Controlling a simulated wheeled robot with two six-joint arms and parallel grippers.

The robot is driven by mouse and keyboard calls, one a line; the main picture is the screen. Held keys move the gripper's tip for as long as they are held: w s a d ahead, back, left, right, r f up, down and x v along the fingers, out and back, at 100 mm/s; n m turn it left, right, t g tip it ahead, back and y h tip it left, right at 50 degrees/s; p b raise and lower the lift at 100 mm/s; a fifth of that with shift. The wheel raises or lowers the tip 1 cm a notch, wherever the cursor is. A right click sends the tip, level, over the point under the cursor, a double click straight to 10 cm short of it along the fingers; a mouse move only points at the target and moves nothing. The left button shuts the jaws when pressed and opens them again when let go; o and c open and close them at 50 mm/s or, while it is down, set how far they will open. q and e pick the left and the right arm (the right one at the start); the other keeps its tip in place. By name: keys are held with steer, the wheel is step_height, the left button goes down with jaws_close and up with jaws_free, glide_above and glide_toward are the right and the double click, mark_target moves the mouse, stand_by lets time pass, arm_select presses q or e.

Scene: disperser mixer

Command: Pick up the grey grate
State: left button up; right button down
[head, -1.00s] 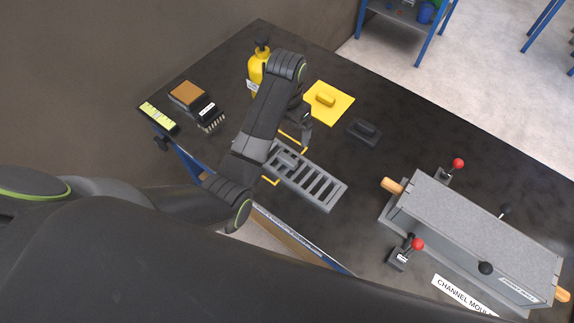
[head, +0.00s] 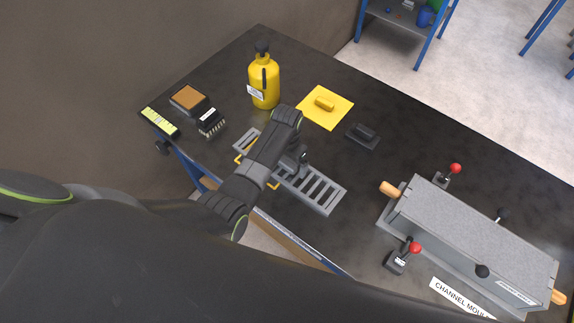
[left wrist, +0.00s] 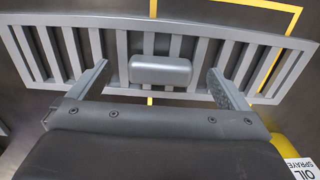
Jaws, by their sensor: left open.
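The grey grate (head: 318,190) lies on the dark table near its front edge, partly hidden under my left arm in the head view. In the left wrist view the slatted grate (left wrist: 65,50) spans the picture, with a raised grey handle block (left wrist: 160,70) at its middle. My left gripper (left wrist: 160,82) is open, with one finger on each side of the handle block and a gap to it on both sides. In the head view my left gripper (head: 297,165) is over the grate's middle. My right gripper does not show.
Yellow tape lines (head: 272,184) mark the table around the grate. A yellow oil bottle (head: 264,82), a yellow plate with a handle (head: 325,106) and a dark block (head: 363,135) stand behind. The grey channel mould (head: 470,235) with clamps is at the right.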

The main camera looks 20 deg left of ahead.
arm_select(q)
steer(key=shift+f, duration=0.8)
steer(key=c, duration=1.6)
steer(key=shift+w+r, duration=0.1)
steer(key=shift+c, duration=0.6)
steer(key=shift+r, duration=0.1)
